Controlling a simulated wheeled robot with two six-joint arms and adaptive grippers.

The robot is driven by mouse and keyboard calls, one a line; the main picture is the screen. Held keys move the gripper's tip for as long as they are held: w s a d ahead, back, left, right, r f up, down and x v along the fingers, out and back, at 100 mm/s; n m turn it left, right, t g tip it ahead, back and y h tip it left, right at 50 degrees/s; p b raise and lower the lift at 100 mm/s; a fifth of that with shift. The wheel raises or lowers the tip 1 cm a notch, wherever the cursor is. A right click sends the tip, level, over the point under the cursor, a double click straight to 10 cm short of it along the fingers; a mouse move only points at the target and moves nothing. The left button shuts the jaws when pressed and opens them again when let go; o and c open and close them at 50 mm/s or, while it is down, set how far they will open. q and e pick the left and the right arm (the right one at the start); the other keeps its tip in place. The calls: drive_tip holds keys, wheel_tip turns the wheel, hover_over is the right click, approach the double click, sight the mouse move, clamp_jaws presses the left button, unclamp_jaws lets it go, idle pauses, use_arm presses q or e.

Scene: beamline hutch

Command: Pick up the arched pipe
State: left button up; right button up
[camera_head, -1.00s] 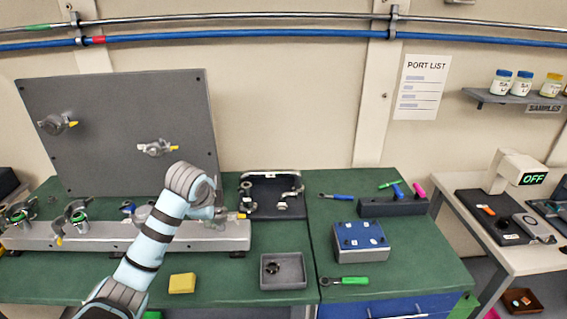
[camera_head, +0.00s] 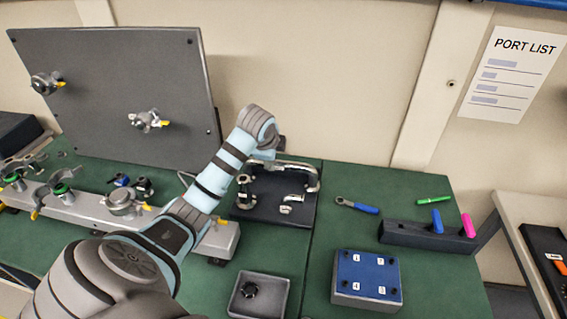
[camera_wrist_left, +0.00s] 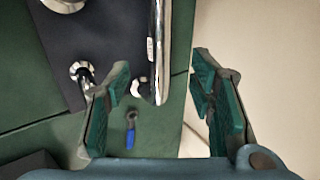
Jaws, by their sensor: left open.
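The arched pipe (camera_head: 297,165) is a shiny metal tube at the back of a dark board (camera_head: 262,206) on the green bench, with its bends towards the board's corners. In the left wrist view the tube (camera_wrist_left: 157,45) runs down from the top edge, with a small pale label on it. My left gripper (camera_wrist_left: 163,105) is open, with green-padded fingers on either side of the tube's near end; I see no contact. In the head view my left wrist is at the board's back left and hides the fingers and part of the pipe. My right gripper is not in view.
Other short pipe fittings (camera_head: 291,203) lie on the board. A grey tray (camera_head: 259,294), a blue-topped box (camera_head: 366,279), a blue-handled wrench (camera_head: 357,206) and a dark holder (camera_head: 428,236) stand nearby. A grey upright panel (camera_head: 120,95) rises at the left.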

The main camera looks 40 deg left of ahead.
sight(278, 163)
use_arm(q)
drive_tip(key=x, duration=0.4)
drive_tip(key=shift+s+f, duration=0.1)
drive_tip(key=x, duration=0.7)
drive_tip(key=shift+d+b, duration=0.15)
drive_tip(key=shift+b, duration=0.15)
drive_tip(key=shift+w+a+f, duration=0.2)
drive_tip(key=shift+w+f, duration=0.1)
drive_tip(key=shift+c, duration=0.8)
drive_tip(key=shift+w, duration=0.1)
clamp_jaws()
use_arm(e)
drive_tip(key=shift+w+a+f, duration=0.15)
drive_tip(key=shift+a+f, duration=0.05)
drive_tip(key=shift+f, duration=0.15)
use_arm(q)
drive_tip(key=shift+r, duration=0.1)
wheel_tip(278, 163, up, 20)
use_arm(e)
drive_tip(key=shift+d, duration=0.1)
